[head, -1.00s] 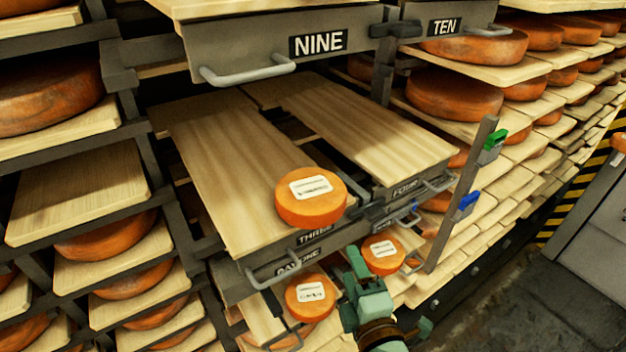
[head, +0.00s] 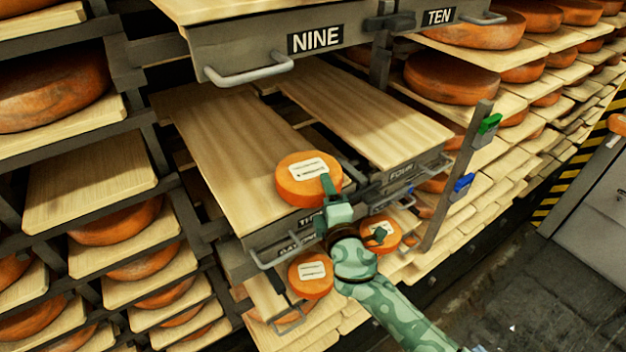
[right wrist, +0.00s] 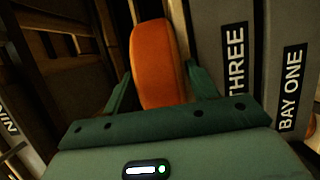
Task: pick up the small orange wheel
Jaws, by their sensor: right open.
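A small orange wheel (head: 290,188) with a white label lies on the pulled-out board marked THREE, near its front edge. It also shows in the right wrist view (right wrist: 153,55), between the two fingers. My right gripper (right wrist: 158,82) is open around its near side; I cannot tell whether the fingers touch it. In the head view my right gripper (head: 328,188) covers part of the wheel's right side. Two similar small wheels sit lower: one (head: 390,240) is partly hidden by my arm, the other (head: 311,290) is left of it. My left gripper is not in view.
The drawer marked NINE (head: 255,50) overhangs the board behind. The FOUR board (head: 370,115) is bare, to the right. A grey post (head: 455,185) with green and blue clips stands right of my arm. Large wheels fill the side racks.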

